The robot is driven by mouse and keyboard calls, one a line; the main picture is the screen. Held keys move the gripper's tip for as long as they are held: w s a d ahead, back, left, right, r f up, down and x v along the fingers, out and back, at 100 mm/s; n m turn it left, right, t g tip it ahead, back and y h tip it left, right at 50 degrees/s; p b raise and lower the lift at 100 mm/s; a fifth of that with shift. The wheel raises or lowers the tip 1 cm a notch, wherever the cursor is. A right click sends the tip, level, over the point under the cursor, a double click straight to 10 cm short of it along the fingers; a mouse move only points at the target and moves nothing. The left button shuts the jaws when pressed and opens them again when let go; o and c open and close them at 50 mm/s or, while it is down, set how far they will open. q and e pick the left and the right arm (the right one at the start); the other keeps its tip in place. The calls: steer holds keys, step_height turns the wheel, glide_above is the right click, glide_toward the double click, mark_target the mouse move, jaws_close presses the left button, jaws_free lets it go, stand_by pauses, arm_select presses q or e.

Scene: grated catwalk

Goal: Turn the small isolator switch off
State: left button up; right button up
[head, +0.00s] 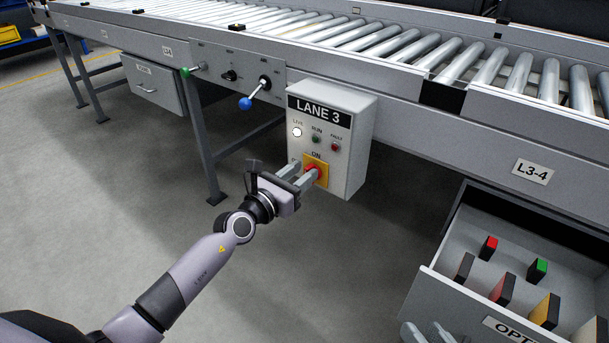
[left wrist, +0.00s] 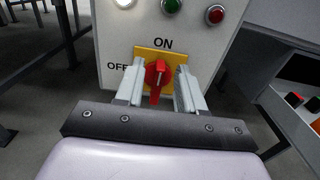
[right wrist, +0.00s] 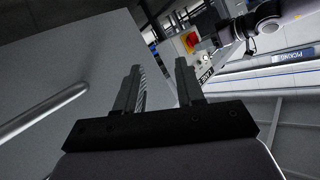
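The small isolator switch is a red knob (left wrist: 158,78) on a yellow plate (left wrist: 176,58), on the front of the grey LANE 3 box (head: 358,140). Its handle stands upright, in line with ON above; OFF is printed to its left. My left gripper (head: 301,176) is at the switch. In the left wrist view its fingers (left wrist: 160,92) stand either side of the knob, with a visible gap on each side. My right gripper (right wrist: 158,85) is open and empty; its fingertips show at the bottom of the head view (head: 427,333), by the open drawer.
A white LIVE lamp (head: 297,132) looks lit above the switch; the green (head: 317,139) and red (head: 335,147) lamps look dim. A blue-knobbed lever (head: 246,103) and a green-knobbed one (head: 186,72) are on the conveyor side. An open drawer (head: 440,291) holds several coloured blocks at right.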

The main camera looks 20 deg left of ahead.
arm_select(q)
steer(key=shift+x, duration=0.8)
jaws_close()
